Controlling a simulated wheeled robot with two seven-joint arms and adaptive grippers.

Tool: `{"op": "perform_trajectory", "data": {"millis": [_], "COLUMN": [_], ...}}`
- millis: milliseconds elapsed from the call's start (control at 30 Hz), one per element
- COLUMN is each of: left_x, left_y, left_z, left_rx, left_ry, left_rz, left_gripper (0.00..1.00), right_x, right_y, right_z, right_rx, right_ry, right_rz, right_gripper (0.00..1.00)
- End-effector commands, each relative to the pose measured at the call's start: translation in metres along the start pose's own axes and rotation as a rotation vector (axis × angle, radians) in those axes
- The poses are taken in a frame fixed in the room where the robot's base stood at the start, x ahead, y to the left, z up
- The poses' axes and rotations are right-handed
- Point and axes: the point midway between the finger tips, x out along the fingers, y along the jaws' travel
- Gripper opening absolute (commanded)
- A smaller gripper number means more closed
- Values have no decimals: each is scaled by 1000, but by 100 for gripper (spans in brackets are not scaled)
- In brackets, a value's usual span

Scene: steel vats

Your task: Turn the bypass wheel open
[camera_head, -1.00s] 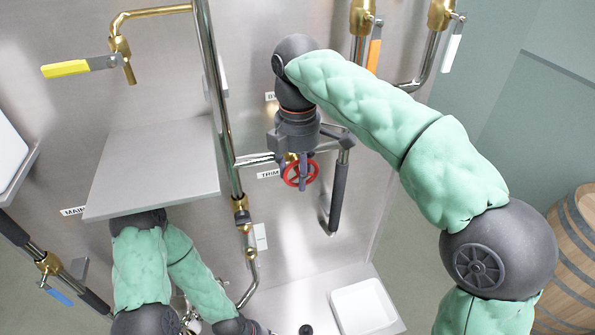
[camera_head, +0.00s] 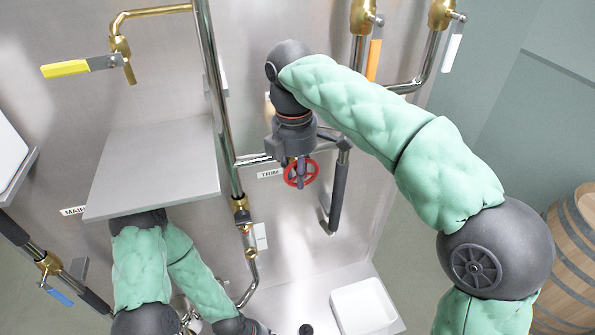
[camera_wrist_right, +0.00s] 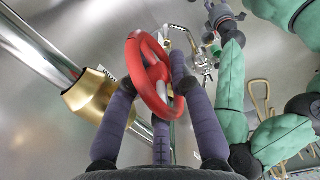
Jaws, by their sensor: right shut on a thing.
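A red handwheel (camera_head: 301,173) sits in front of the steel panel, low in the middle of the head view. In the right wrist view the red wheel (camera_wrist_right: 151,76) is seen tilted, between the purple-grey fingers. My right gripper (camera_head: 297,168) comes down onto the wheel from above, with its fingers closed around the rim and hub. Its body hides the valve stem and most of a label behind it. A TRIM label (camera_head: 269,173) is on the panel just left of the wheel. My left gripper (camera_wrist_right: 218,17) shows small in the wrist view, its jaws unclear.
A grey shelf (camera_head: 150,165) juts out at the left, over my left arm. A steel pipe (camera_head: 215,85) runs beside the wheel. A yellow lever (camera_head: 66,68), an orange lever (camera_head: 374,58) and a white lever (camera_head: 452,50) are higher up. A white basin (camera_head: 364,306) stands below.

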Motion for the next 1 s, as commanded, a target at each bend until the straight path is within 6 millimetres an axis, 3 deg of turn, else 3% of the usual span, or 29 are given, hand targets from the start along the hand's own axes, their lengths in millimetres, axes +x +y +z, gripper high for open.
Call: {"op": "perform_trajectory", "data": {"millis": [600, 1000], "left_x": [0, 0], "left_y": [0, 0], "left_z": [0, 0], "left_rx": [0, 0], "left_ry": [0, 0], "left_rz": [0, 0], "left_gripper": [40, 40], "right_x": [4, 5], "right_y": [0, 0], "right_z": [-1, 0], "right_rx": [-3, -2], "right_ry": [-418, -565], "right_rz": [-1, -1], "right_gripper": [0, 0]}}
